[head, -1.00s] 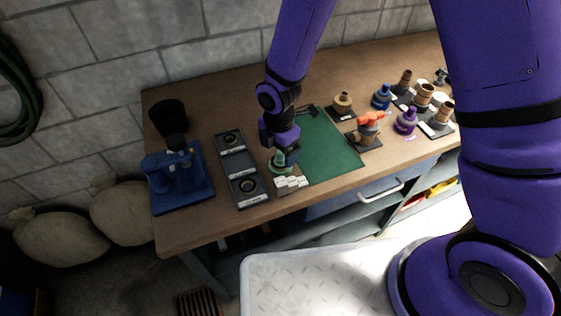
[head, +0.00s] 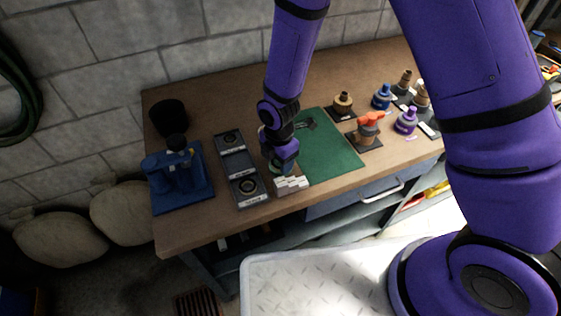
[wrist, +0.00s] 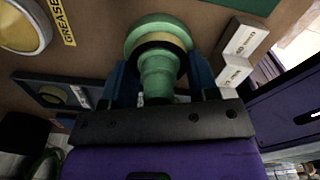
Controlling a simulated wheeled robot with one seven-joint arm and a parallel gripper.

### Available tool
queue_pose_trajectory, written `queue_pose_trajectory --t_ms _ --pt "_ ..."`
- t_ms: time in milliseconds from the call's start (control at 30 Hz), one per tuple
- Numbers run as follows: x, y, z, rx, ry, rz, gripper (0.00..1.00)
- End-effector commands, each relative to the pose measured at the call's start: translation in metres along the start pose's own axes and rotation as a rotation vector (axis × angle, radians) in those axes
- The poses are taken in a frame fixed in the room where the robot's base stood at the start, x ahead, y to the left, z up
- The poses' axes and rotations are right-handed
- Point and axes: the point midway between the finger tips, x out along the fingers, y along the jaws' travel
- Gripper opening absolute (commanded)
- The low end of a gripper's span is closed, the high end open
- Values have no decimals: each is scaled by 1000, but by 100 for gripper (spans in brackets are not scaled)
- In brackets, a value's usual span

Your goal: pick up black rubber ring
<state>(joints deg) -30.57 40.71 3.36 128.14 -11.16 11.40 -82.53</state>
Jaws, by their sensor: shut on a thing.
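The black rubber ring (wrist: 160,41) shows in the wrist view as a dark band around a green stepped fitting (wrist: 157,88), next to a pale yellowish band. My gripper (wrist: 160,66) has one blue finger on each side of the fitting, at about the ring's level. It is shut on the ring; the exact contact at the fingertips is partly hidden. In the head view my gripper (head: 279,168) is low over the bench, covering most of the fitting, and the ring cannot be made out there.
The green mat (head: 330,150) is mostly clear. An orange-topped fitting (head: 368,128) stands at its right edge.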

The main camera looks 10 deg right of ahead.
Motion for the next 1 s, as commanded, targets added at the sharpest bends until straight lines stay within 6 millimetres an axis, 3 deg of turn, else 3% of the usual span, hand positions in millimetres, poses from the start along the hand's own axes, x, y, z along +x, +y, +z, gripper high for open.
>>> queue_pose_trajectory --t_ms 367,1000 --pt "-9 0 0 1 1 2 29" --pt "-86 0 1 2 0 3 29"
